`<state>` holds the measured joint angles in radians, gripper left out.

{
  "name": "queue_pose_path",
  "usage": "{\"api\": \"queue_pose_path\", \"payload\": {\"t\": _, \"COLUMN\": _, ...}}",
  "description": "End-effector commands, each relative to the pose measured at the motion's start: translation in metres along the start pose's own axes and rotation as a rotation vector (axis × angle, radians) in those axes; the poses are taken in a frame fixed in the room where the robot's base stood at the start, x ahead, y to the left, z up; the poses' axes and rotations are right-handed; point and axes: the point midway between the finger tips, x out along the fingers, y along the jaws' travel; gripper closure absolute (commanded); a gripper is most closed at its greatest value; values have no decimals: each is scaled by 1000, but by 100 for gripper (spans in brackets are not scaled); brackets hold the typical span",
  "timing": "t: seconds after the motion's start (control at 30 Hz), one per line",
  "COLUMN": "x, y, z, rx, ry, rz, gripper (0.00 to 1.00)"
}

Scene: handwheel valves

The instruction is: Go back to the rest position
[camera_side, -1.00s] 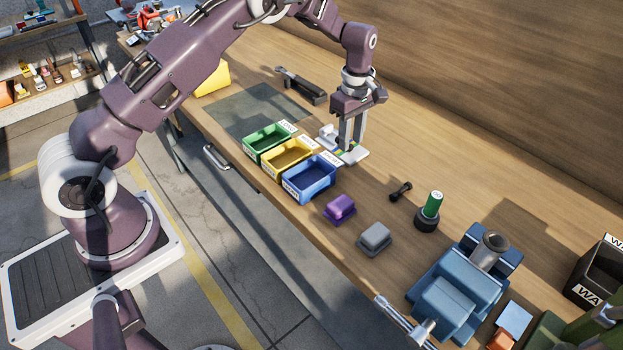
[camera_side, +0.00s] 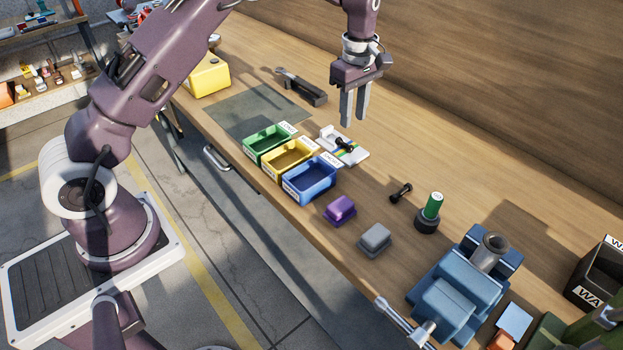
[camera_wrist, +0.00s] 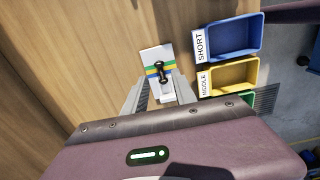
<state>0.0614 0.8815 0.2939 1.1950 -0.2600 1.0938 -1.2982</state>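My gripper (camera_side: 354,118) hangs above the workbench with its fingers apart and nothing between them. In the wrist view my gripper's fingers (camera_wrist: 160,98) also show apart. Below it lies a white plate with coloured stripes (camera_side: 354,157), and a small black dumbbell-shaped part (camera_side: 343,145) rests on it. The striped plate (camera_wrist: 149,55) and the black part (camera_wrist: 161,72) also show in the wrist view, clear of the fingers.
Green (camera_side: 267,144), yellow (camera_side: 288,159) and blue (camera_side: 309,179) bins stand left of the plate. A second black part (camera_side: 400,193), a green cylinder in a dark base (camera_side: 431,208), purple (camera_side: 340,209) and grey (camera_side: 375,239) blocks and a blue vise (camera_side: 455,285) are nearer the front.

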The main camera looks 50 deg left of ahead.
Motion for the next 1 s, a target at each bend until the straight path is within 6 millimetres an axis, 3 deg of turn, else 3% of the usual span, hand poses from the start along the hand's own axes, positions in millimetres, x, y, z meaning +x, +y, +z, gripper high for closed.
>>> {"api": "queue_pose_path", "payload": {"t": 0.07, "x": -39, "y": -13, "z": 3, "rx": 77, "ry": -14, "rz": 42, "gripper": 67}}
{"api": "queue_pose_path", "payload": {"t": 0.17, "x": -107, "y": -55, "z": 11, "rx": 282, "ry": -26, "rz": 121, "gripper": 67}}
{"api": "queue_pose_path", "payload": {"t": 0.2, "x": -132, "y": -78, "z": 16, "rx": 381, "ry": -23, "rz": 155, "gripper": 67}}
{"api": "queue_pose_path", "payload": {"t": 0.3, "x": -179, "y": -143, "z": 28, "rx": 637, "ry": 10, "rz": 238, "gripper": 67}}
{"api": "queue_pose_path", "payload": {"t": 0.4, "x": -203, "y": -214, "z": 39, "rx": 902, "ry": 82, "rz": 311, "gripper": 67}}
{"api": "queue_pose_path", "payload": {"t": 0.5, "x": -204, "y": -280, "z": 47, "rx": 1151, "ry": 183, "rz": 358, "gripper": 67}}
{"api": "queue_pose_path", "payload": {"t": 0.63, "x": -187, "y": -337, "z": 50, "rx": 1388, "ry": 309, "rz": 376, "gripper": 67}}
{"api": "queue_pose_path", "payload": {"t": 0.8, "x": -171, "y": -363, "z": 50, "rx": 1512, "ry": 386, "rz": 372, "gripper": 67}}
{"api": "queue_pose_path", "payload": {"t": 1.0, "x": -170, "y": -364, "z": 50, "rx": 1519, "ry": 388, "rz": 370, "gripper": 67}}
